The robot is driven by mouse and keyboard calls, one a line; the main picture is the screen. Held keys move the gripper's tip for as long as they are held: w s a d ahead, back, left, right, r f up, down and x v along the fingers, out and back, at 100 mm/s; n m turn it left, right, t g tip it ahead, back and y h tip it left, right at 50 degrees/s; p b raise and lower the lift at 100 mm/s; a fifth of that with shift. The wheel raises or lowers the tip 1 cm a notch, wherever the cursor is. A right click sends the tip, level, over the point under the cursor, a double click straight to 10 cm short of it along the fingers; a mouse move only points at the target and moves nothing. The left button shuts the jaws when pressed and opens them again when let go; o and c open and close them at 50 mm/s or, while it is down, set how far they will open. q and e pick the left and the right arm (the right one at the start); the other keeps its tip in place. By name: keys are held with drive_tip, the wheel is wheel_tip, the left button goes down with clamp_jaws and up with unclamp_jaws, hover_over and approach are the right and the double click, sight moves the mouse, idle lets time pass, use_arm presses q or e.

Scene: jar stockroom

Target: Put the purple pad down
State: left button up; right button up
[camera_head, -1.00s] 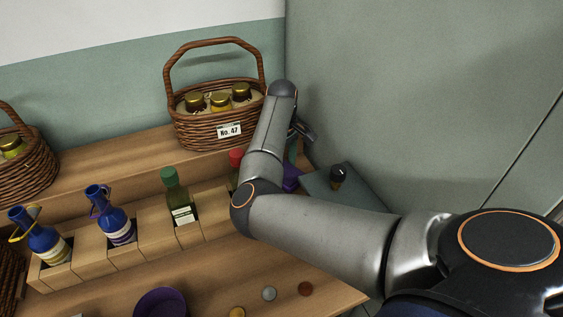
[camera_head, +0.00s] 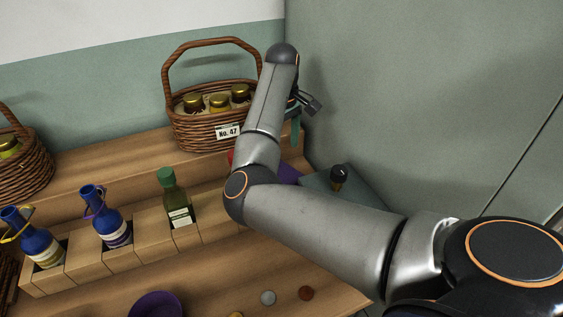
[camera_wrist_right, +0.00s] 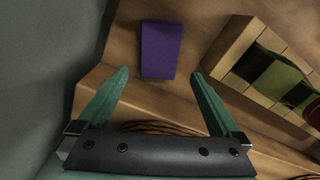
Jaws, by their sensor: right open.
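The purple pad (camera_wrist_right: 158,50) lies flat on the wooden surface in the right wrist view. In the head view only a sliver of the purple pad (camera_head: 289,174) shows behind my right arm. My right gripper (camera_wrist_right: 160,75) is open, its two green fingers spread wide, with nothing between them; the pad is apart from the fingers, beyond their tips. In the head view one green finger of the right gripper (camera_head: 296,132) shows beside the basket's right side. My left gripper is not in view.
A wicker basket (camera_head: 208,135) with gold-lidded jars stands left of my right arm. A slotted wooden rack (camera_head: 85,262) holds two blue bottles and a green bottle (camera_head: 179,203). A purple bowl (camera_head: 157,304) and small discs lie in front. A dark-topped item (camera_head: 338,176) stands right.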

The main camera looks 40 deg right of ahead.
wheel_tip(320, 180, up, 5)
drive_tip(key=shift+p, duration=0.3)
drive_tip(key=shift+f, duration=0.1)
idle(0.4)
